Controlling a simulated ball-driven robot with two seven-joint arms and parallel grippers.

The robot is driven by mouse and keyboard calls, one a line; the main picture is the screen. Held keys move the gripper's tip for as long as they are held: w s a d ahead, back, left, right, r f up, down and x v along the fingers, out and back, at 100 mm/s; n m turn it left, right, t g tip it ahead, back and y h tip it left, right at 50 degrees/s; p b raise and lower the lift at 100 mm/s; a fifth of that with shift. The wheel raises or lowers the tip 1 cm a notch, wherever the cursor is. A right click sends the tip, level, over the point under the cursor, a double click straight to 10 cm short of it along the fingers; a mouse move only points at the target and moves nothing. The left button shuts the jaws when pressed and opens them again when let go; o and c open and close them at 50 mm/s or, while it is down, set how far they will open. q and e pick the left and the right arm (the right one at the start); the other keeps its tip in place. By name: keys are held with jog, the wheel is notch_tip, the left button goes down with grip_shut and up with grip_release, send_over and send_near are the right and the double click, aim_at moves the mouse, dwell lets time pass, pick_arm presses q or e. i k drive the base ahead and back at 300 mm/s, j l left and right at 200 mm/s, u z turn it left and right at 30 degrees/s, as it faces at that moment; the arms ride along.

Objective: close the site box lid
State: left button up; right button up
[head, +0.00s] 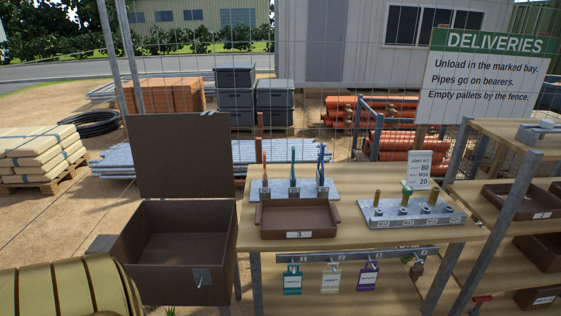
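The site box (213,283) is a dark brown open-topped box at the lower left, beside the wooden bench. Its lid (180,155) stands upright at the back edge, so the box is open. The inside (178,236) looks empty from here. A small light plate with a dark latch or handle (202,279) is on the front wall. Neither of my grippers is in view.
The bench (350,238) stands just right of the box, with a brown tray (300,232) marked 3, a rack of upright tools (293,189) and a grey holder block (411,213). Tags hang below its front edge. Shelving (510,185) stands further right. A gold ribbed shape covers the lower left corner.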

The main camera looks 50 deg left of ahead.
aim_at(174, 155)
jog(key=u, duration=2.35)
jog(key=i+j+u, duration=0.2)
jog(key=i, duration=0.35)
